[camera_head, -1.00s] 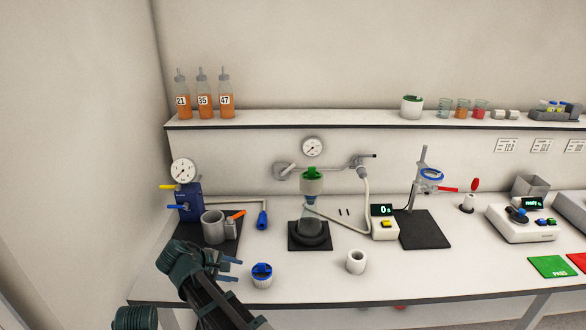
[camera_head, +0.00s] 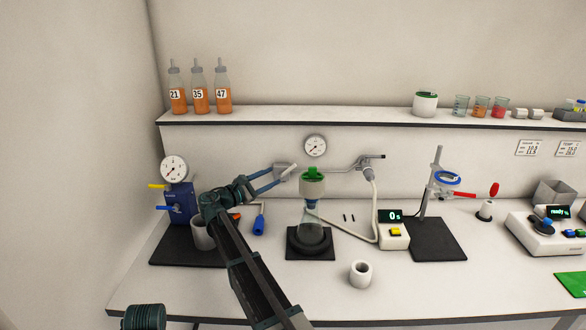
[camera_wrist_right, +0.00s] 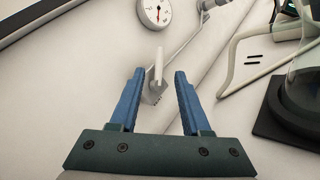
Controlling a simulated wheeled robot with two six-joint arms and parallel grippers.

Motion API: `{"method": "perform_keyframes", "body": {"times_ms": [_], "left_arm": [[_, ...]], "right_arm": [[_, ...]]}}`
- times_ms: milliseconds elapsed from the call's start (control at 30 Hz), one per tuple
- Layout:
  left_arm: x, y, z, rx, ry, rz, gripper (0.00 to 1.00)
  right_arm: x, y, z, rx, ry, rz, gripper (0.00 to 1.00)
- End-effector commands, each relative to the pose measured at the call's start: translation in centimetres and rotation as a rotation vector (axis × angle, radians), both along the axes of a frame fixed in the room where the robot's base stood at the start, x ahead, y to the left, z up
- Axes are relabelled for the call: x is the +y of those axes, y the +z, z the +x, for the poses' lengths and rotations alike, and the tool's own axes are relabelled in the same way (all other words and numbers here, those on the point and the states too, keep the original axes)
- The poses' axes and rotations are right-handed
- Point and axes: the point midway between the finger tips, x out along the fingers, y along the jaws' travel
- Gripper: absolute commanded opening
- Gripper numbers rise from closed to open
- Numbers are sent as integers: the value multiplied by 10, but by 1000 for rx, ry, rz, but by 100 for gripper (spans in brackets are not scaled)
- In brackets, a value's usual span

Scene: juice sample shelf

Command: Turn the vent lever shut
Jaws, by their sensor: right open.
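A pale lever (camera_head: 289,172) sits on the wall fitting at the left end of the metal pipe, below the round wall gauge (camera_head: 315,146). I take it as the vent lever; no label shows. My right gripper (camera_head: 272,177) is open and empty, reaching up to the lever from the lower left. In the right wrist view, the lever (camera_wrist_right: 158,66) stands between the two blue fingertips of the gripper (camera_wrist_right: 160,74), seemingly at or just beyond them. No contact is visible.
A funnel with a green top (camera_head: 312,185) on a flask (camera_head: 312,234) stands right of my arm. The blue pump (camera_head: 180,205) and a grey cup (camera_head: 203,236) are at left. A white cup (camera_head: 361,274) stands in front. The shelf edge (camera_head: 240,124) runs above.

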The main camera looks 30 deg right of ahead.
Motion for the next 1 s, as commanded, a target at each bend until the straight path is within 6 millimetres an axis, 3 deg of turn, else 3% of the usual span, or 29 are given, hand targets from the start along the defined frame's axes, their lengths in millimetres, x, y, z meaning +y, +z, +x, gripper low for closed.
{"method": "perform_keyframes", "body": {"times_ms": [200,500,700,1000], "left_arm": [[0,0,0,0,0,0,73],[0,0,0,0,0,0,73],[0,0,0,0,0,0,73],[0,0,0,0,0,0,73]], "right_arm": [[-47,0,12,-2,-3,1,47],[-92,0,24,-3,-1,1,47],[-104,0,26,-3,0,2,47],[-106,0,26,-3,1,1,47]]}}
